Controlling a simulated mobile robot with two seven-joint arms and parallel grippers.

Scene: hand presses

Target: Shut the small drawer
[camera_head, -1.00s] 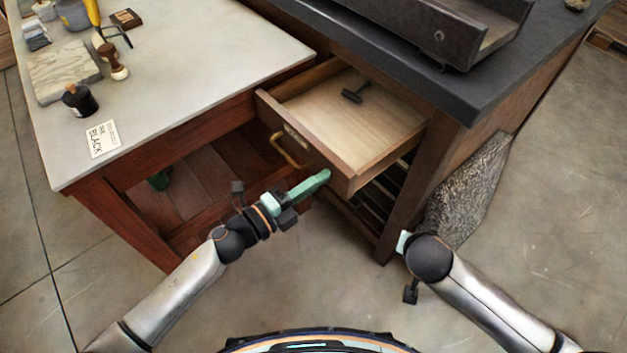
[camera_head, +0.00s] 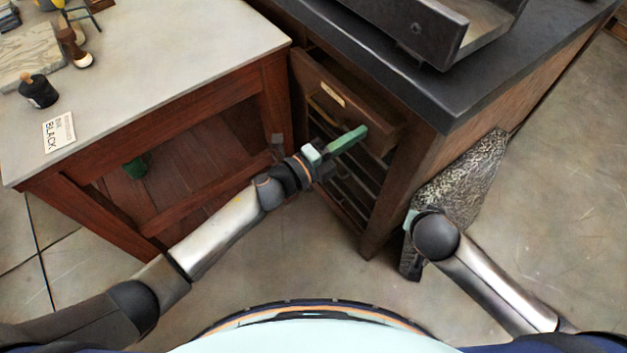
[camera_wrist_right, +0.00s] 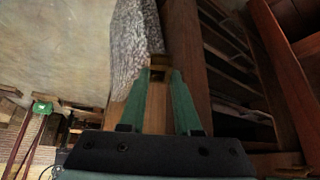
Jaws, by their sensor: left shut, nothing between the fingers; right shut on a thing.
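The small drawer (camera_head: 358,99) is in the dark wooden cabinet under the black top. My left gripper (camera_head: 350,137), with green fingers, is shut and empty at the lower part of the drawer front; contact is unclear. My right gripper (camera_wrist_right: 160,76) is shut on a small dark, brassy thing, seen in the right wrist view beside the cabinet leg. In the head view my right fingers are mostly hidden.
A speckled stone slab (camera_head: 460,180) leans against the cabinet's right side. A pale-topped table (camera_head: 180,60) with a black ink pot (camera_head: 38,92) and an ink card (camera_head: 59,131) stands at left. Open slatted shelves (camera_head: 350,188) lie below the drawer. Floor in front is clear.

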